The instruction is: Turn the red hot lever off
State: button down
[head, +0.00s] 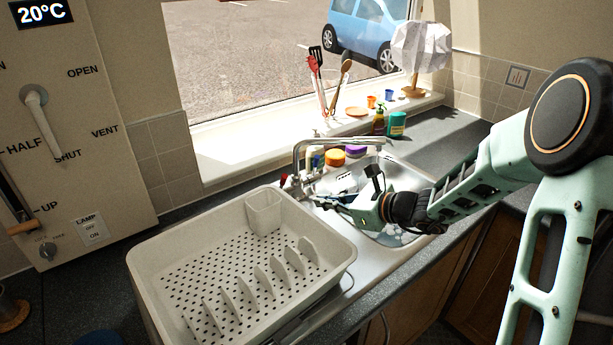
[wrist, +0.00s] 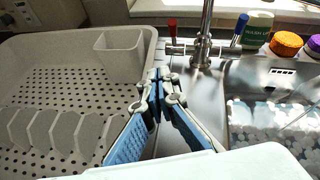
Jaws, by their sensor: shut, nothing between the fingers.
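The red hot lever (wrist: 172,27) stands up at the left end of the chrome tap (wrist: 205,48) in the wrist view. The blue lever (wrist: 241,25) is at the tap's right end and leans slightly. My gripper (wrist: 158,76) is shut and empty, its fingertips together in front of and below the red lever, apart from it. In the head view my gripper (head: 320,203) is low beside the tap (head: 300,165), over the strip between drying rack and sink. The red lever is too small there to read its position.
The white drying rack (head: 137,262) stands close on the left of my gripper. The sink (wrist: 262,85) is on the right. A green washing-up bottle (wrist: 257,28), an orange item (wrist: 286,44) and a purple item (head: 356,150) stand behind the sink. The window sill (head: 225,152) runs behind.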

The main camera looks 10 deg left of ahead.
jog(key=w+m, duration=0.1)
jog(key=t+p, duration=0.1)
jog(key=p, duration=0.2)
send_near(281, 185)
jog(key=w+x, duration=0.1)
jog(key=x, duration=0.3)
jog(key=shift+a+r+m, duration=0.1)
jog(key=shift+m, duration=0.3)
jog(key=shift+w+a+r+b, duration=0.65)
jog(key=shift+a+r+b, duration=0.15)
jog(key=shift+b, duration=0.3)
jog(key=shift+d, duration=0.1)
